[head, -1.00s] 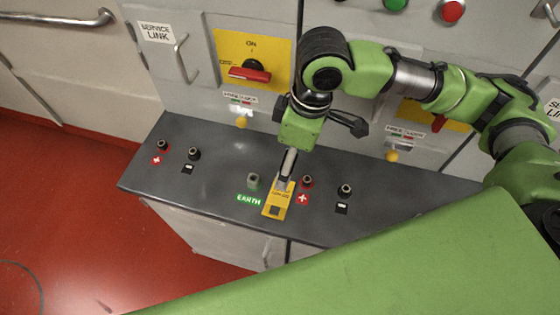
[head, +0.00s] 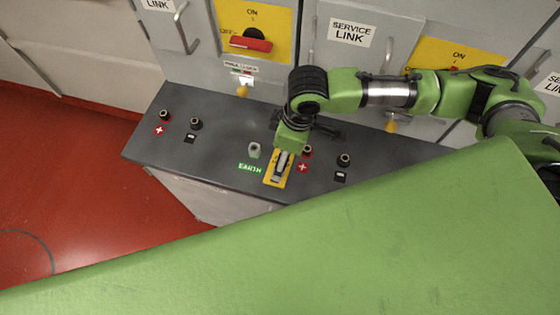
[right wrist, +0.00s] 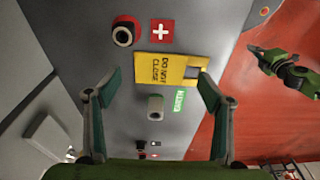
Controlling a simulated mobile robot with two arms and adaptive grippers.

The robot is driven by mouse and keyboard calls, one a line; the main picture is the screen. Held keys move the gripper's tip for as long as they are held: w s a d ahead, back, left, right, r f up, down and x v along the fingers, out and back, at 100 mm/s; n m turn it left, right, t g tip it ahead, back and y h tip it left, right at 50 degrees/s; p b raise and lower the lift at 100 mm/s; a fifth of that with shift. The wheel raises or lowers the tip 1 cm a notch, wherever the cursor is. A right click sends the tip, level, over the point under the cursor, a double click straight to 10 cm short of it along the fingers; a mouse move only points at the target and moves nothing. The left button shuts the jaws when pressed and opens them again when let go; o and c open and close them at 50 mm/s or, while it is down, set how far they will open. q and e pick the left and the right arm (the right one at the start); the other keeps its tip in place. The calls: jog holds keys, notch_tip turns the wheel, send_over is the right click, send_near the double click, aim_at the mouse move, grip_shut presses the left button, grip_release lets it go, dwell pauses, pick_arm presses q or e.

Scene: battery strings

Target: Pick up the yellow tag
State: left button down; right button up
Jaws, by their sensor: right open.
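The yellow tag (head: 269,180) lies flat on the dark grey bench top, beside the green EARTH label (head: 250,168). In the right wrist view the tag (right wrist: 168,69) reads DO NOT CLOSE and has a square opening at one end. My right gripper (head: 280,168) is over the tag in the head view and hides part of it. In the right wrist view my right gripper (right wrist: 152,86) is open and empty, its fingers wide apart with the tag ahead between them. A green and black arm end, seemingly my left gripper (right wrist: 284,68), shows over the red floor; its jaws are unclear.
A grey post (head: 254,150) stands close to the tag. Red terminal (head: 307,151) and black terminal (head: 345,159) stand to the right, with another pair at the left. Cabinet fronts with yellow switch plates (head: 281,30) rise behind the bench.

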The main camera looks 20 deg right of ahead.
jog(key=shift+a+f, duration=0.1)
jog(key=shift+f, duration=0.45)
jog(key=shift+w+f, duration=0.15)
jog(key=shift+f, duration=0.15)
pick_arm(q)
jog(key=shift+s, duration=0.8)
jog(key=shift+w+r, duration=0.1)
jog(key=shift+r, duration=0.25)
pick_arm(e)
jog(key=shift+f, duration=0.1)
pick_arm(q)
jog(key=shift+w, duration=0.1)
pick_arm(e)
jog(key=c, duration=1)
jog(key=shift+f, duration=0.1)
jog(key=shift+c, duration=0.5)
pick_arm(q)
jog(key=shift+f, duration=0.1)
